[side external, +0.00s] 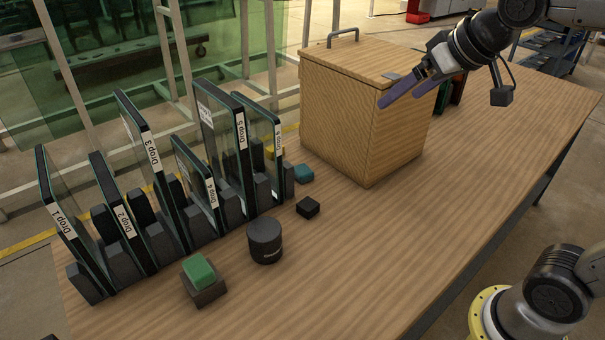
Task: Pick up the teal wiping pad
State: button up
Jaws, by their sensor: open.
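The wooden box (365,125) has a handled lid. Labelled glass panels stand in dark racks at left. A small black block (307,207), a black cylinder (265,241) and a green pad (199,270) on a dark block are nearby. The right-hand tabletop (440,225) is clear.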

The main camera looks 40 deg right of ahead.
jog(key=w+f, duration=0.4)
jog(key=w, duration=0.9)
jog(key=g, duration=0.3)
send_over(304, 171)
jog(key=s, duration=0.3)
jog(key=f, duration=2.5)
jog(key=shift+w+a+f, duration=0.2)
jog(key=shift+a+f, duration=0.15)
jog(key=shift+a, duration=0.05)
jog(key=shift+d+x, duration=0.15)
jog(key=shift+x, duration=1.3)
jog(key=shift+d+x, duration=0.1)
jog(key=shift+x, duration=1.4)
jog(key=shift+s, duration=0.15)
jog(key=c, duration=1.4)
jog(key=shift+c, duration=0.2)
jog(key=shift+r, duration=0.1)
